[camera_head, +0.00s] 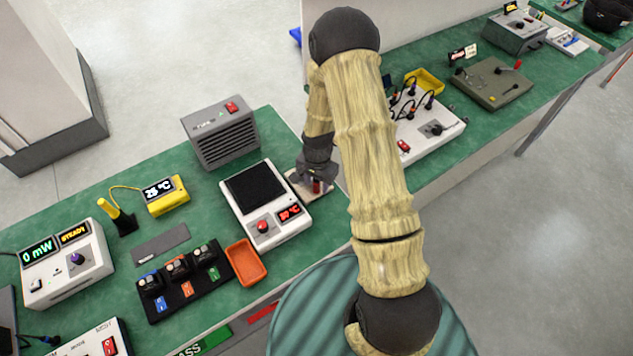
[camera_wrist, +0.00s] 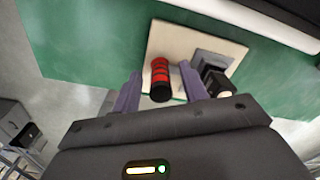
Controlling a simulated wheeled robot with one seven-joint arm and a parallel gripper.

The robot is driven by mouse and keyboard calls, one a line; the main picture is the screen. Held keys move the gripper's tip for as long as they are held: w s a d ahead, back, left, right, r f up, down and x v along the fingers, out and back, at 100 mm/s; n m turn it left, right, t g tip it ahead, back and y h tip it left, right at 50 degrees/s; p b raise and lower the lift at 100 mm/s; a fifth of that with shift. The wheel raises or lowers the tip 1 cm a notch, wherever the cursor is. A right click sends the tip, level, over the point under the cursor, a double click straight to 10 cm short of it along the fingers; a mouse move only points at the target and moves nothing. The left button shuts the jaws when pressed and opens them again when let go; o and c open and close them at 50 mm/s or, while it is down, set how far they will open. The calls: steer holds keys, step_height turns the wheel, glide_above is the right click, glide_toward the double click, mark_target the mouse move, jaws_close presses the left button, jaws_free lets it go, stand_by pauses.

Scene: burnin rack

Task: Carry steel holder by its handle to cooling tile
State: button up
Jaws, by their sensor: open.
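The cooling tile (camera_wrist: 158,40) is a pale beige square on the green bench; in the head view its edge (camera_head: 326,191) shows just right of the hotplate. The steel holder (camera_wrist: 214,58) is a grey plate lying on the tile, with a dark block beside it. Its red, black-banded handle (camera_wrist: 160,74) points toward my wrist, and it also shows as a small red spot in the head view (camera_head: 316,187). My gripper (camera_wrist: 160,88) is open, with one finger on each side of the handle, gaps visible. In the head view my gripper (camera_head: 316,175) partly hides tile and holder.
The white hotplate (camera_head: 254,234) with a red display stands close left of the tile. A grey fan box (camera_head: 221,134) is behind it. An orange tray (camera_head: 245,263) and a black rack (camera_head: 181,285) lie nearer. A white cabled box (camera_head: 428,128) stands to the right.

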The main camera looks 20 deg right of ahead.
step_height(320, 180, up, 11)
steer(key=shift+f+b, duration=0.1)
steer(key=shift+b, duration=0.7)
steer(key=shift+s+r, duration=0.1)
steer(key=shift+r, duration=0.45)
steer(key=s+r+n+t, duration=0.2)
steer(key=s+r+n, duration=0.7)
steer(key=s, duration=0.5)
step_height(320, 180, up, 2)
steer(key=shift+r, duration=0.1)
